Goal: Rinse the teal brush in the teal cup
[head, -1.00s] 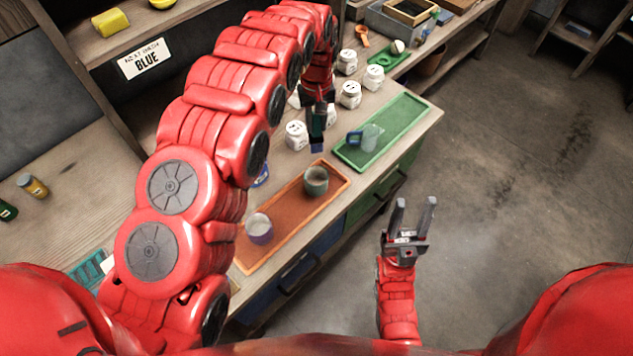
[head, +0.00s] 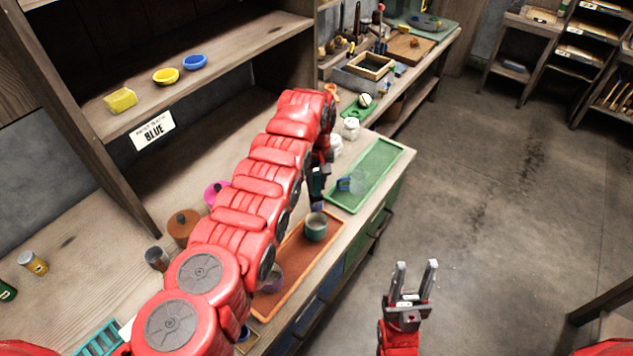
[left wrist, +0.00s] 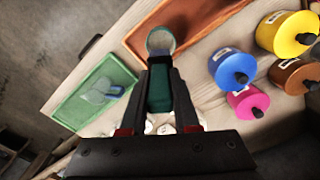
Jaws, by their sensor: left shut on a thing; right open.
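My left gripper (head: 318,182) is shut on the teal brush (head: 316,205), whose blue end points down just above and behind the teal cup (head: 316,227). The cup stands upright on the orange tray (head: 284,270). In the left wrist view, the teal brush (left wrist: 160,92) sits between the fingers of my left gripper (left wrist: 160,80), and the cup (left wrist: 160,39) shows just past its end. I cannot tell whether the brush tip is over the rim. My right gripper (head: 415,266) is open and empty, out over the floor.
A purple cup (head: 271,279) stands on the same tray, partly behind my left arm. White jars (head: 351,128) stand behind. Colored lidded pots (left wrist: 284,34) are beside the orange tray.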

